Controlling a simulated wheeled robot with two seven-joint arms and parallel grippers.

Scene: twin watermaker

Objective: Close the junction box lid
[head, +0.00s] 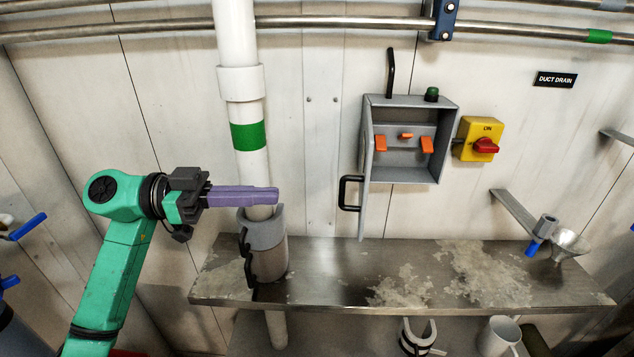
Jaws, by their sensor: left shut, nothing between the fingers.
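The grey junction box (409,168) is fixed to the wall right of centre in the head view. Its lid (366,190) is hinged at the left side and stands open, seen nearly edge-on, with a black handle (348,193) facing left. Orange switches (406,136) show inside the box. My left gripper (277,195) has purple fingers, shut and empty. It points right, in front of the white pipe, to the left of the lid handle and apart from it. My right gripper is not in view.
A white vertical pipe (235,40) runs down into a grey canister (265,250) on the metal shelf (335,285). A yellow switch box (477,138) with a red knob is right of the junction box. The wall between pipe and lid is clear.

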